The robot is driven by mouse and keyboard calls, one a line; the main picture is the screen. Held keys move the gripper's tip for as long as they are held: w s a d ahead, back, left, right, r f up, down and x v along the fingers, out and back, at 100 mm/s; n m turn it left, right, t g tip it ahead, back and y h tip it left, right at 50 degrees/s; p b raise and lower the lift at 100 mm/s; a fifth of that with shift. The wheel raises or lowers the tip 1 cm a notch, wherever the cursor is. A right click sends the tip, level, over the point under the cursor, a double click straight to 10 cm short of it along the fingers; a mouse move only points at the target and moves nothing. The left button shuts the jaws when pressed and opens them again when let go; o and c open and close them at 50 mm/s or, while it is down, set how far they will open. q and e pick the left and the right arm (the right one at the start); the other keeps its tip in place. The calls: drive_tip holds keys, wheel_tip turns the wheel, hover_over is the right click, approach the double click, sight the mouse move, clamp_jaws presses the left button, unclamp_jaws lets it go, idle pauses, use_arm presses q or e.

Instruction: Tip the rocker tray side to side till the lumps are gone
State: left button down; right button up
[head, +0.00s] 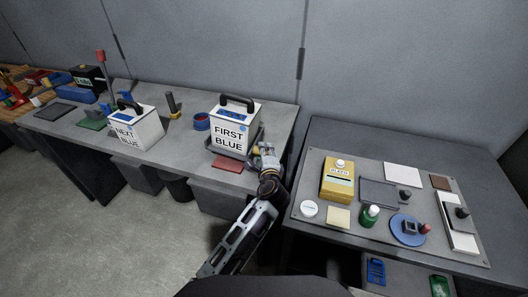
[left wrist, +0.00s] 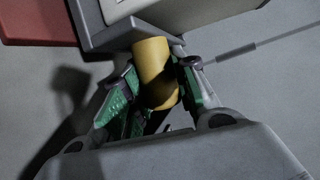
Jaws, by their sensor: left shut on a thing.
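A grey rocker tray (head: 224,151) sits on the left bench and carries a white box (head: 230,135) marked FIRST BLUE, with a black handle and blue patches on top. A yellow grip (left wrist: 153,68) sticks out from the tray's edge (left wrist: 130,31). My left gripper (left wrist: 158,88) is shut on this yellow grip, its green-padded fingers on either side. In the head view my left gripper (head: 266,158) is at the tray's right front corner. Any lumps are hidden inside the box. I cannot tell whether the tray is tilted. My right gripper is not in view.
A red pad (head: 227,165) lies in front of the tray. A white box (head: 136,130) marked NEXT BLUE and a blue round item (head: 201,122) stand to the left. The right table holds a yellow box (head: 337,180), a green bottle (head: 370,215) and a blue disc (head: 408,232).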

use_arm(q)
drive_tip(key=shift+f+m+t+b, duration=0.3)
drive_tip(key=shift+f+m+b, duration=0.2)
drive_tip(key=shift+f, duration=0.35)
drive_tip(key=c, duration=1.5)
unclamp_jaws()
drive_tip(key=shift+o, duration=2)
drive_tip(key=shift+r, duration=0.1)
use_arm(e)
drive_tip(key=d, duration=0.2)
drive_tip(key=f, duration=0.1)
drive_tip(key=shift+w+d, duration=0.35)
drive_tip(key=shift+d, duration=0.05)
